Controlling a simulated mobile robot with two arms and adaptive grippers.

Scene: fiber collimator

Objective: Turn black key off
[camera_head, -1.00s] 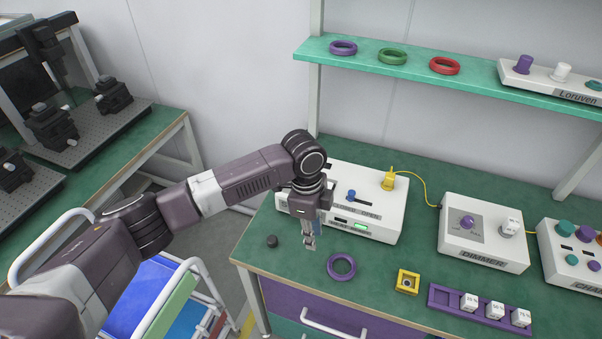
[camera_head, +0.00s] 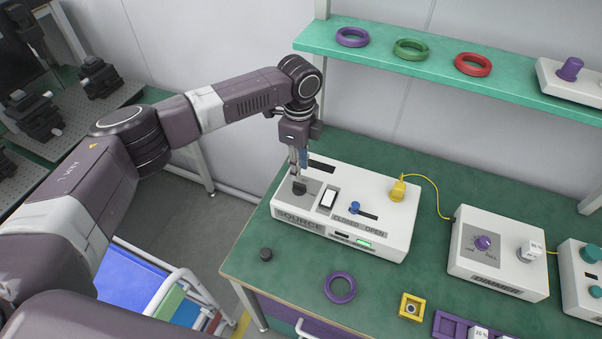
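The black key (camera_head: 299,188) stands on the left part of the white SOURCE box (camera_head: 384,239), on a grey patch. My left gripper (camera_head: 297,170) points down just above and behind the key, with its fingertips very close to it. Whether the fingers touch the key, and how far apart they are, is too small to tell. The box also has a white rocker switch (camera_head: 327,198), a blue slider knob (camera_head: 355,207) beside CLOSED/OPEN labels, and a lit green indicator (camera_head: 364,242). My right gripper is not in view.
A yellow plug (camera_head: 398,190) sits on the box, its cable running to the dimmer box (camera_head: 499,269). A green shelf (camera_head: 440,72) with rings hangs above at the right.

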